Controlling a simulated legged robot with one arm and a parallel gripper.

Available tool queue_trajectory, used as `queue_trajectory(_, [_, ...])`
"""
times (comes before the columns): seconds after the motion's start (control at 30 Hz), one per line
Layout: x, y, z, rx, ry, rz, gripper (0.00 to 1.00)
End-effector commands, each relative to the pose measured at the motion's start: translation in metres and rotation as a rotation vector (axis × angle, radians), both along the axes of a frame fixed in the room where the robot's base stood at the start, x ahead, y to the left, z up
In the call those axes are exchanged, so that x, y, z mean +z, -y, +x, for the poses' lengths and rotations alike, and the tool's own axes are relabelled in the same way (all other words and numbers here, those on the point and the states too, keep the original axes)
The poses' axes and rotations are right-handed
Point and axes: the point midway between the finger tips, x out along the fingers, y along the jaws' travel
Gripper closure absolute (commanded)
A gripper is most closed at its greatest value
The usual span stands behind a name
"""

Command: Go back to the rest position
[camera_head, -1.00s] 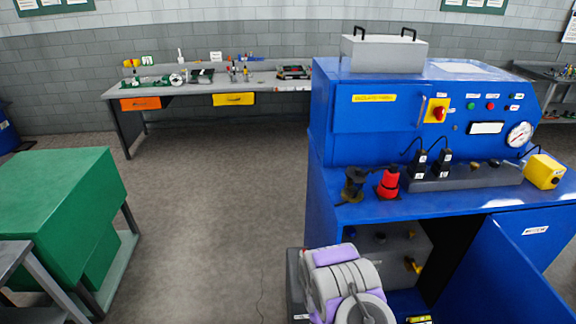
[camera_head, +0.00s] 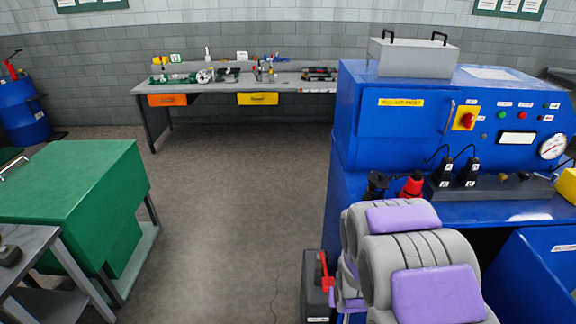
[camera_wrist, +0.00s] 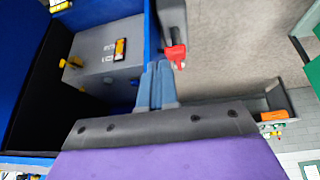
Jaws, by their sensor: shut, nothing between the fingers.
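My gripper (camera_wrist: 157,85) shows in the wrist view as two blue-grey fingers close together, with nothing between them. In the head view my grey and purple arm stands at the lower right in front of the blue test bench (camera_head: 390,135), and the fingers are hidden there. In the wrist view the fingers point toward the open cabinet and a dark grey box with a red handle (camera_wrist: 176,55). They appear apart from both.
A dark box (camera_head: 316,295) with the red handle stands on the floor by the bench. The bench's open blue door (camera_head: 535,265) is at the lower right. A green cabinet (camera_head: 75,185) is left. The floor (camera_head: 235,190) between is clear. A workbench (camera_head: 230,87) stands behind.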

Motion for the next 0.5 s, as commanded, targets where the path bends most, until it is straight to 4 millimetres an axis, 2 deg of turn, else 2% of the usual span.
queue_trajectory(0.03, [0.016, -0.001, -0.005, -0.001, -0.017, 0.003, 1.00])
queue_trajectory(0.27, [0.073, -0.005, -0.052, 0.000, -0.155, 0.017, 1.00])
queue_trajectory(0.5, [0.131, -0.010, -0.116, 0.011, -0.298, 0.033, 1.00])
